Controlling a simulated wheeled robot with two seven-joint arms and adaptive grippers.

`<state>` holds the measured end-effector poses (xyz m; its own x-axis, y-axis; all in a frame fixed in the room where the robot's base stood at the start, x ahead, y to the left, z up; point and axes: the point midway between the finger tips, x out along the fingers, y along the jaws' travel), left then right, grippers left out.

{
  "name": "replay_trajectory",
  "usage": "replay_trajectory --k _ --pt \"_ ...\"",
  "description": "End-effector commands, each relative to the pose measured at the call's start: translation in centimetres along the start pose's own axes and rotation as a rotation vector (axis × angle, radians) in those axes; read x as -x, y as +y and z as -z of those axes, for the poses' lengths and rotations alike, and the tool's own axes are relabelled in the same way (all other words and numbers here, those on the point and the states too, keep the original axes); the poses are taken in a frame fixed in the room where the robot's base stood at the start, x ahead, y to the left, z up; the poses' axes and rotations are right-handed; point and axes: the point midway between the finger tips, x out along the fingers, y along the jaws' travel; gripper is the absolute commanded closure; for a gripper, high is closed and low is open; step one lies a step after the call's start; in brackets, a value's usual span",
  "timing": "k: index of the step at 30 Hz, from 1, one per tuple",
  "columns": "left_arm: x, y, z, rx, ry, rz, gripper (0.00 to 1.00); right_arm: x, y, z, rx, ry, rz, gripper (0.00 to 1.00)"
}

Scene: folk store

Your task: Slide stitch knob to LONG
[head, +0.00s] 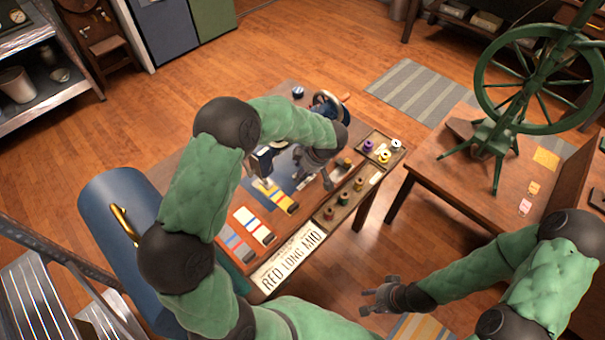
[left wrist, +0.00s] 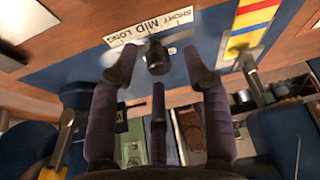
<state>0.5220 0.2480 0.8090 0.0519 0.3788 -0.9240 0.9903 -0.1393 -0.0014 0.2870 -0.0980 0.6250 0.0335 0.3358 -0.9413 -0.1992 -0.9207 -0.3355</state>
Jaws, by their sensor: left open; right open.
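The stitch knob (left wrist: 157,58) is a short dark cylinder, seen close up in the left wrist view. It stands beside a white label strip (left wrist: 150,26) reading SHORT, MID and LONG, near the MID word. My left gripper (left wrist: 161,55) is open, with one dark finger on each side of the knob; I cannot tell whether either finger touches it. In the head view my left gripper (head: 318,178) is over the work table beside the sewing machine (head: 262,160), which my left arm partly hides. My right gripper (head: 372,296) is open and empty, low and away from the table.
A white sign (head: 288,262) reading RED LONG MID lies at the table's near edge. Wooden trays (head: 383,147) hold spools on the right side. Striped fabric swatches (head: 255,225) lie at left. A second table (head: 450,160) with a green spinning wheel (head: 540,80) stands right.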

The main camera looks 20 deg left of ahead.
Motion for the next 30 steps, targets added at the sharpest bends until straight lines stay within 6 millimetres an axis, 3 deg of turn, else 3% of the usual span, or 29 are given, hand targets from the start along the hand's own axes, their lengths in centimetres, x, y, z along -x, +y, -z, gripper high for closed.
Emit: replay_trajectory --k 12,13,18,25,30 --pt "-0.8 0.0 0.0 0.001 0.000 -0.001 0.52 -0.4 0.1 0.0 0.000 0.000 0.000 0.57" --pt "-0.8 0.0 0.0 0.001 0.000 -0.001 0.55 -0.4 0.1 0.0 0.000 0.000 0.000 0.57" --pt "-0.8 0.0 0.1 0.001 0.001 -0.001 1.00 -0.4 0.1 0.0 0.000 0.000 0.000 0.57" --pt "-0.7 0.1 0.2 0.001 0.002 0.000 1.00 -0.1 0.0 0.0 0.000 0.000 0.000 0.57" --pt "-0.3 0.8 0.3 0.001 0.003 0.001 1.00 1.6 -0.6 -0.1 0.000 0.000 0.000 0.57"
